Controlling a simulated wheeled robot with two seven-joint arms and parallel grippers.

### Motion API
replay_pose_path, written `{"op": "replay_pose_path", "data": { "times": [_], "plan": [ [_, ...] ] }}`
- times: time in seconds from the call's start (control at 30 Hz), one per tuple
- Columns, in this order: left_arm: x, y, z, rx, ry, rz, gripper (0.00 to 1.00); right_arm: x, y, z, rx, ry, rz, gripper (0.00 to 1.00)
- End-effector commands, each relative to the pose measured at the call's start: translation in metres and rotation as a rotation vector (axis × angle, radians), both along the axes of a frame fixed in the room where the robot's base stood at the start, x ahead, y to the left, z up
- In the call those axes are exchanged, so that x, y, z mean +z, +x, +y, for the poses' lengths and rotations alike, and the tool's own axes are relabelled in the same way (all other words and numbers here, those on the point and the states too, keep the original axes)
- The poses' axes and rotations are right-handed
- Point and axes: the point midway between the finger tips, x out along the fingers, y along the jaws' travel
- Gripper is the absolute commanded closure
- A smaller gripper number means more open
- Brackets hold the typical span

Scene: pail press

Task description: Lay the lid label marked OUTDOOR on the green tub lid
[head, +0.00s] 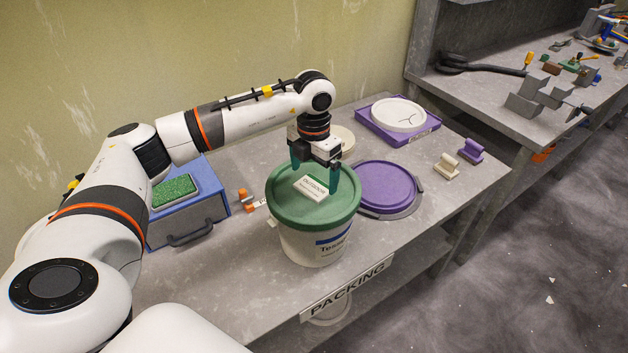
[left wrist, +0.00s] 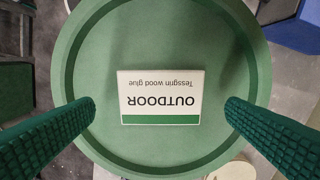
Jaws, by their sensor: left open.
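The green tub lid (head: 283,208) sits on the white tub (head: 312,248) near the middle of the table. The label marked OUTDOOR (head: 311,188) is a small white card lying flat on the lid. In the left wrist view the label (left wrist: 160,98) reads upside down, shows a green stripe, and lies near the middle of the lid (left wrist: 165,45). My left gripper (head: 315,174) is above the lid with its green fingers open, one on each side of the label and apart from it. My right gripper is not in view.
A purple lid (head: 386,185) lies right of the tub. Behind it is a purple tray (head: 425,134) with a white disc (head: 399,114). A blue box (head: 184,217) with a green top pad stands left. Two small holders (head: 447,165) (head: 471,150) stand at right.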

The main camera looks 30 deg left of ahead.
Motion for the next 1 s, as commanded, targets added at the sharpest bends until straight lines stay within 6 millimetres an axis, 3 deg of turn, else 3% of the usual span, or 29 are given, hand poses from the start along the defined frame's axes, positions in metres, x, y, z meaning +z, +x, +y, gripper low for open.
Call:
{"op": "replay_pose_path", "data": {
  "times": [0.2,0.4,0.6,1.0],
  "plan": [
    [0.048,0.001,0.000,0.000,-0.001,-0.008,0.05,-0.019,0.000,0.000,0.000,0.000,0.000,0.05],
    [0.081,0.001,0.000,0.001,-0.002,-0.005,0.05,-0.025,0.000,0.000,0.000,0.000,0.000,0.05],
    [0.094,0.000,0.000,0.000,-0.001,-0.002,0.05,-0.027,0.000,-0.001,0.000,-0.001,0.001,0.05],
    [0.094,0.000,0.000,0.000,-0.001,-0.001,0.05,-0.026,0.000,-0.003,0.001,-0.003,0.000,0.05]
  ]
}}
